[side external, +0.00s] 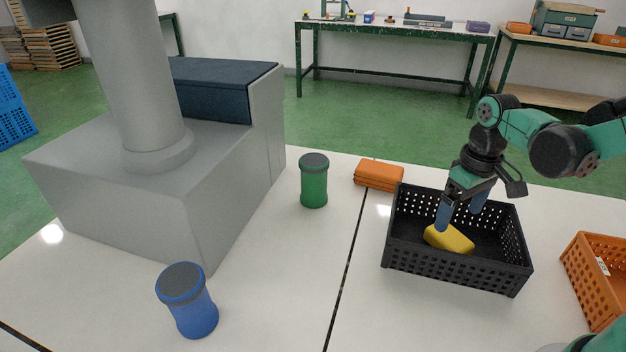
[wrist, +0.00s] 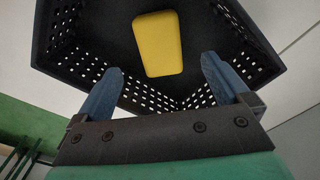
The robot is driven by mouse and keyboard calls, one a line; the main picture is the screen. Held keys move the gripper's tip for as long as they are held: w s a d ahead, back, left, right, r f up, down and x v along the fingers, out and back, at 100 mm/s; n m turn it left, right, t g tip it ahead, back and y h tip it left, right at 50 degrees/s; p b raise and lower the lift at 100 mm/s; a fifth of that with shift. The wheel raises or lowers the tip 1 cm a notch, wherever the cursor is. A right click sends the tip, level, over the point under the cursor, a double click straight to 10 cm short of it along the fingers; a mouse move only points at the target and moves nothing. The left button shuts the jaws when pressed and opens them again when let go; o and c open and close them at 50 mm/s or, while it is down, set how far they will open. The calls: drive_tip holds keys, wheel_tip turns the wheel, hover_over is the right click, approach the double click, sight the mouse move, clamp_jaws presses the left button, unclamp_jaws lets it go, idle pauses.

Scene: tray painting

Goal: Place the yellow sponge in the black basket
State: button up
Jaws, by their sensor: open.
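The yellow sponge (side external: 449,239) lies inside the black basket (side external: 455,275), on its floor toward the left. In the wrist view the sponge (wrist: 159,44) shows beyond the fingertips, apart from them, with the black basket (wrist: 262,62) around it. My gripper (side external: 461,217) is over the basket with its blue fingers reaching down into it. In the wrist view the fingers of my gripper (wrist: 162,72) stand wide apart with nothing between them.
An orange basket (side external: 592,285) stands right of the black one. A large grey machine (side external: 165,180) fills the left. The table's front middle is clear.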

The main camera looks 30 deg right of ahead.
sight(451, 236)
wheel_tip(451, 236, up, 6)
drive_tip(key=a+r+t, duration=0.1)
drive_tip(key=a+t, duration=0.5)
drive_tip(key=t, duration=0.1)
drive_tip(key=shift+s+a, duration=0.35)
